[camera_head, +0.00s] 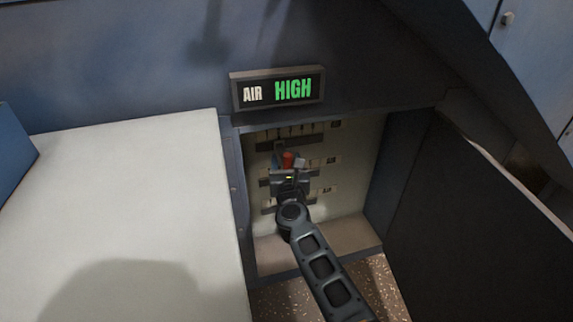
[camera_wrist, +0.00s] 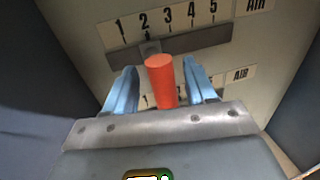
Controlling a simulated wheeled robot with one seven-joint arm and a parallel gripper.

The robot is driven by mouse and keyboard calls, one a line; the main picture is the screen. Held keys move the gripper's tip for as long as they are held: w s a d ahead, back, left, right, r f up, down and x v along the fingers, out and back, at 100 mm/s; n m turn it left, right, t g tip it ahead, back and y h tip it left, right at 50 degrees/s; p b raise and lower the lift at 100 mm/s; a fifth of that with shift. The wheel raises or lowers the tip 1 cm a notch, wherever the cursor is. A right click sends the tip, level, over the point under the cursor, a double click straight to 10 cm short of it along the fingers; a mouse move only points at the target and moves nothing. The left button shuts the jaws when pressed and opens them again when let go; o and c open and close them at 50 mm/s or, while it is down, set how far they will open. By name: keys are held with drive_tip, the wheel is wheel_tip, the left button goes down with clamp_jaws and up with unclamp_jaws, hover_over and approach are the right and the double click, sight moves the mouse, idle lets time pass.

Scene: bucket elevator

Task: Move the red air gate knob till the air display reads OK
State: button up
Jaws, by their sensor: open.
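The air display (camera_head: 278,89) above the recess reads "AIR HIGH", with HIGH in green. The red knob (camera_wrist: 161,80) stands between the two blue fingers of my gripper (camera_wrist: 159,85) in the wrist view. The fingers are open, with a gap on each side of the knob. In the head view the red knob (camera_head: 288,160) shows at my gripper (camera_head: 288,164) inside the recess. The lower part of the knob and most of its own scale are hidden behind my gripper.
A slot plate (camera_wrist: 170,47) with a scale numbered 1 to 5 lies beyond the knob, its grey slider near 2. Recess walls stand close on both sides. An open dark door (camera_head: 465,225) is at right, a pale flat surface (camera_head: 120,200) at left.

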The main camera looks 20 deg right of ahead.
drive_tip(key=shift+c, duration=0.2)
clamp_jaws()
idle(0.3)
drive_tip(key=shift+a, duration=0.1)
